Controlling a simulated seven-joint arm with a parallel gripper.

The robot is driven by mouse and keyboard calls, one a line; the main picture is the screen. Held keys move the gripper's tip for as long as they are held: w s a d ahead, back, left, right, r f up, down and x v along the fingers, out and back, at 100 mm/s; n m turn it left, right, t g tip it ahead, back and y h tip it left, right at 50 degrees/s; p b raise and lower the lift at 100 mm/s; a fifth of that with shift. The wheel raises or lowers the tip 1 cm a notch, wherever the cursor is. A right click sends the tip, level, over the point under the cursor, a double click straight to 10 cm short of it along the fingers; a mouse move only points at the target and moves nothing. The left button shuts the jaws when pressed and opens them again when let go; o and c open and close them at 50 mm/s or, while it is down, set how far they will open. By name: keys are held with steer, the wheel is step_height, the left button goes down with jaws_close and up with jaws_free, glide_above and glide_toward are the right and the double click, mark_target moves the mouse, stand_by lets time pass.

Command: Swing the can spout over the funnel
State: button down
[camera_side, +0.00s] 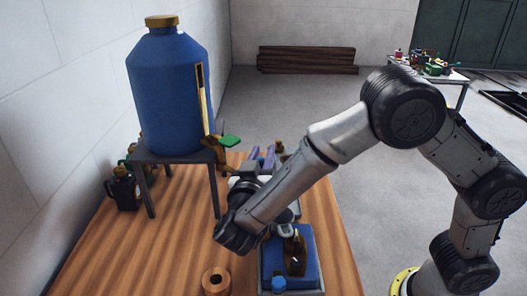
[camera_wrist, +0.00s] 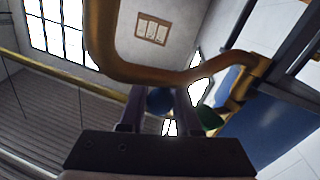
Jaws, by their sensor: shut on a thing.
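A large blue can (camera_side: 172,95) with a brass cap stands upright on a dark stand; its side shows at the right in the wrist view (camera_wrist: 265,120). A brass tap with a green handle (camera_side: 230,142) sits low on it. In the wrist view a bent brass spout (camera_wrist: 150,72) runs from the can across the top, just beyond my fingers. My gripper (camera_wrist: 160,105) is shut on a small round blue knob (camera_wrist: 160,101). In the side view my arm largely hides the gripper and the spout's end. I cannot make out a funnel for certain.
A brown ring-shaped piece (camera_side: 216,282) stands at the front of the wooden table (camera_side: 170,250). A blue tray (camera_side: 312,275) holds a brass-brown vessel (camera_side: 294,252) and a blue-capped item (camera_side: 278,284). A dark jug (camera_side: 123,188) stands at the left. The stand's legs (camera_side: 214,190) are near my arm.

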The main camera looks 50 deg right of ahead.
steer(key=shift+a, duration=0.1)
stand_by(0.3)
steer(key=c, duration=0.6)
jaws_free()
steer(key=shift+a, duration=0.1)
steer(key=v, duration=1.3)
steer(key=shift+s+a, duration=0.15)
steer(key=shift+a, duration=0.15)
